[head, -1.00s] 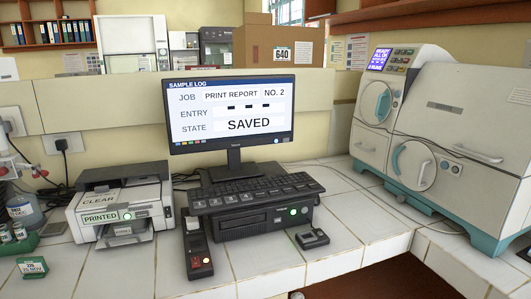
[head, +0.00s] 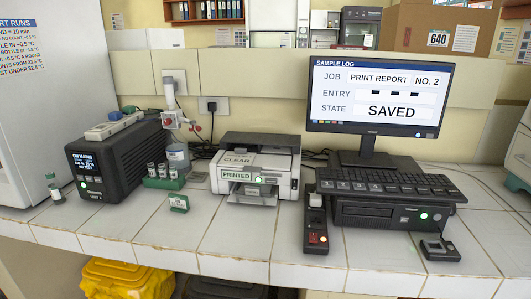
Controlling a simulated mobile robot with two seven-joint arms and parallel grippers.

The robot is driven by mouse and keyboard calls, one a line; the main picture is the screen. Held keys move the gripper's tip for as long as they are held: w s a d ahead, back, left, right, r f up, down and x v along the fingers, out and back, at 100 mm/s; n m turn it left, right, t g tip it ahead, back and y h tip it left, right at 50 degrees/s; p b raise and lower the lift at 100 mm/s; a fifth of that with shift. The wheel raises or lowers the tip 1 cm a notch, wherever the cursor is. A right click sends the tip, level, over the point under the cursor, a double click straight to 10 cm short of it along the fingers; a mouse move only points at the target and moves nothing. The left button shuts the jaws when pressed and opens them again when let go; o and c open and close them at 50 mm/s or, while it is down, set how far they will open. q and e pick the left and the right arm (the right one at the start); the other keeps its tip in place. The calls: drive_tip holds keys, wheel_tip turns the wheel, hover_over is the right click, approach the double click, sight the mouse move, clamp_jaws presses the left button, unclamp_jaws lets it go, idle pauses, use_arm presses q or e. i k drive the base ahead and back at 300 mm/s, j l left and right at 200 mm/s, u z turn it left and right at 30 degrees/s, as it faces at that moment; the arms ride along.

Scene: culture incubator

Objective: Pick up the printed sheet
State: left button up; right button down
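The printer (head: 287,185) stands on the tiled bench near the middle of the head view. Its front carries a "PRINTED" label (head: 236,176) with a green light beside it, and a "CLEAR" label (head: 238,159) lies on top. A small output tray (head: 248,192) sticks out low at its front. I cannot make out a separate printed sheet in the tray at this size. The monitor (head: 380,97) to the right reads "PRINT REPORT NO. 2", state "SAVED". Neither of my grippers is in view.
Right of the printer are a scanner-like device (head: 316,228), a keyboard (head: 385,186) and a small black gadget (head: 440,249). To the left are a green vial rack (head: 164,183), a date block (head: 179,203) and a black power unit (head: 120,160). Bench tiles before the printer are clear.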

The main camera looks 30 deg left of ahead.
sight(240, 157)
drive_tip(key=u, duration=1.25)
